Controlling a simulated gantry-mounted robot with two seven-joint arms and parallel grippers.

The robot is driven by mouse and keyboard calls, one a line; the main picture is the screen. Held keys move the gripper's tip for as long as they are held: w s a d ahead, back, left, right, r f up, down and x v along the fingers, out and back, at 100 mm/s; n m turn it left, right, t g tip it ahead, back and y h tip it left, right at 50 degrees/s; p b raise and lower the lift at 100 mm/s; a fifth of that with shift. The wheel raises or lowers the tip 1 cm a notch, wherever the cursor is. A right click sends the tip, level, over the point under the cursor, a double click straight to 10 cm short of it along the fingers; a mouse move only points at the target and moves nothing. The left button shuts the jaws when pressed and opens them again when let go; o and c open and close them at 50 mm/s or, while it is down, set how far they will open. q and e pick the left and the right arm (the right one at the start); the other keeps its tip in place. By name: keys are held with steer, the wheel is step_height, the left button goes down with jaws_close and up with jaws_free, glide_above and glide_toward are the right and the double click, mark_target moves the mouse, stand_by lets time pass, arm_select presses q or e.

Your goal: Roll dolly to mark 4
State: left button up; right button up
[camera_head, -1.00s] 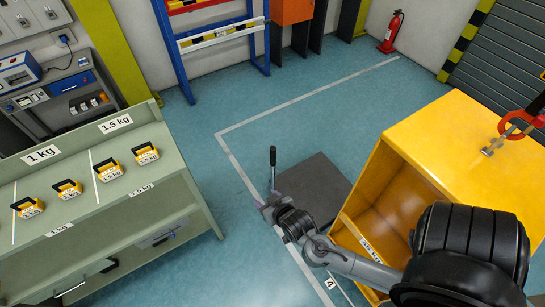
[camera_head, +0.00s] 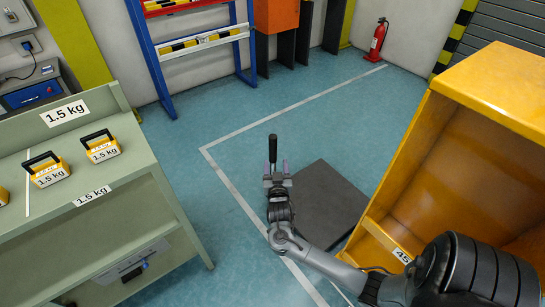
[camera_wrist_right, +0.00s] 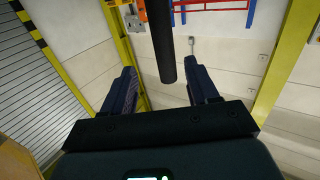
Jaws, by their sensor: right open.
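The dolly (camera_head: 322,205) looks like a flat dark grey platform on the blue floor, left of the yellow cabinet. A dark upright handle (camera_head: 272,150) stands by its left edge; how it joins the platform is hidden. My right gripper (camera_head: 276,172) is open at the handle. In the right wrist view the dark handle (camera_wrist_right: 162,45) rises between the two spread fingers, with a gap on each side; I cannot tell how deep it sits between them. My left gripper is not in view. No floor number is readable now.
A yellow cabinet (camera_head: 485,85) stands close on the right, beside my right arm. A green shelf unit (camera_head: 165,200) with yellow weights stands on the left. A white floor line (camera_head: 285,108) runs around open blue floor. A fire extinguisher (camera_head: 377,40) is at the back.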

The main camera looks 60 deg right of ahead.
mark_target(273, 152)
steer(key=b+x, duration=0.2)
steer(key=x, duration=0.7)
steer(key=shift+w+d+f+b, duration=0.15)
steer(key=shift+w+f+b, duration=0.05)
steer(key=shift+w+b, duration=0.2)
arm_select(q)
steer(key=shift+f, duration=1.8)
arm_select(e)
steer(key=shift+w+d, duration=0.45)
steer(key=shift+d, duration=0.1)
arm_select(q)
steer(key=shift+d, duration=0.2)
arm_select(e)
jaws_close()
